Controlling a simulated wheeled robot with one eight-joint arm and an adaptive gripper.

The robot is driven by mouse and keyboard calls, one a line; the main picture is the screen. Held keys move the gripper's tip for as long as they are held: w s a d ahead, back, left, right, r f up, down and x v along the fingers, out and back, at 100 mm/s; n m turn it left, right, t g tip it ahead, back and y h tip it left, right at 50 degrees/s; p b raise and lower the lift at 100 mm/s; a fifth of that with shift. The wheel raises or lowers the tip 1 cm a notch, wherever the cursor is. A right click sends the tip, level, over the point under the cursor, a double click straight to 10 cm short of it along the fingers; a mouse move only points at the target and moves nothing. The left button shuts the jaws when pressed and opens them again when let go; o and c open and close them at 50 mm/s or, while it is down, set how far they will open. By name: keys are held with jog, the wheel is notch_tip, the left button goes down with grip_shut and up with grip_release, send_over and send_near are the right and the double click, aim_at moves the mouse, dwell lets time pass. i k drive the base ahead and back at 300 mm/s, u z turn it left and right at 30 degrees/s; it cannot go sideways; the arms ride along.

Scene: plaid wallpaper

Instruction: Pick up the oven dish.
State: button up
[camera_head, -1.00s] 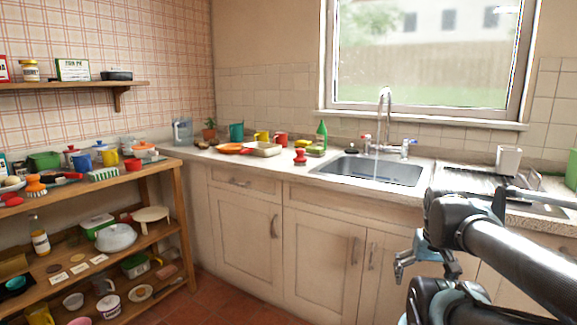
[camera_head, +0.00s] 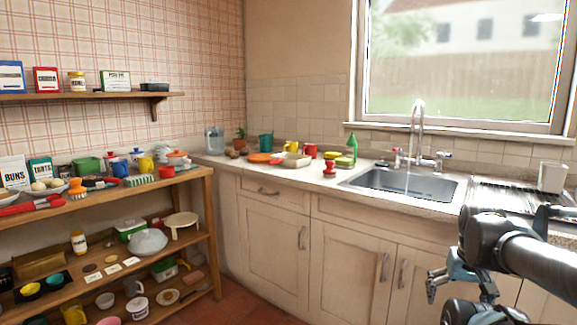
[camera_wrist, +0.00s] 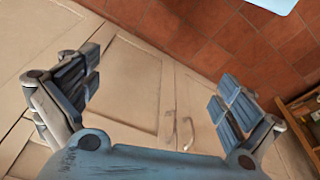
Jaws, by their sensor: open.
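A shallow, cream-coloured rectangular dish (camera_head: 297,161), which looks like the oven dish, sits on the counter near the corner, left of the sink. My gripper (camera_head: 431,284) is in front of the lower cabinets at the right, below counter height and well apart from the dish. In the wrist view my gripper (camera_wrist: 156,84) has its fingers spread wide with nothing between them. The dish does not show in the wrist view, which faces the cabinet doors and floor.
The sink (camera_head: 405,184) is to the right. A crowded wooden shelf unit (camera_head: 208,215) stands at the left. Red floor tiles (camera_wrist: 215,30) are clear below the cabinets.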

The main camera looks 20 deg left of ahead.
aim_at(285, 161)
jog(key=z, duration=2.3)
jog(key=k, duration=1.7)
jog(key=u, duration=2.35)
